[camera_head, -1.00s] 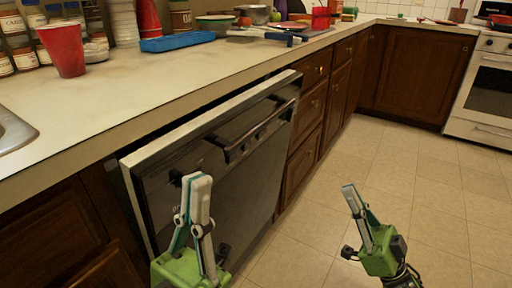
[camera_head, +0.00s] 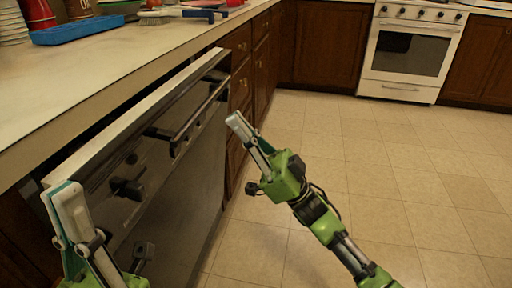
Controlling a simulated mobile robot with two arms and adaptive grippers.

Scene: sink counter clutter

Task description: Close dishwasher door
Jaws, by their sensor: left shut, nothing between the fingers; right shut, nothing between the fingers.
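The dishwasher door (camera_head: 182,194) is dark with a pale top edge and a bar handle (camera_head: 200,108). It stands nearly upright under the counter, tilted out a little, with a dark gap between its top edge and the counter. My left gripper (camera_head: 66,196) is shut and empty, in front of the door's near end; I cannot tell whether it touches the door. My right gripper (camera_head: 236,120) is shut and empty, over the floor just right of the door's far end, apparently apart from it.
The counter (camera_head: 105,62) above holds a blue tray (camera_head: 77,29), a brush (camera_head: 160,14) and red cups. Wooden cabinets (camera_head: 262,50) continue beyond the dishwasher. A white oven (camera_head: 410,50) stands at the back. The tiled floor (camera_head: 400,170) on the right is clear.

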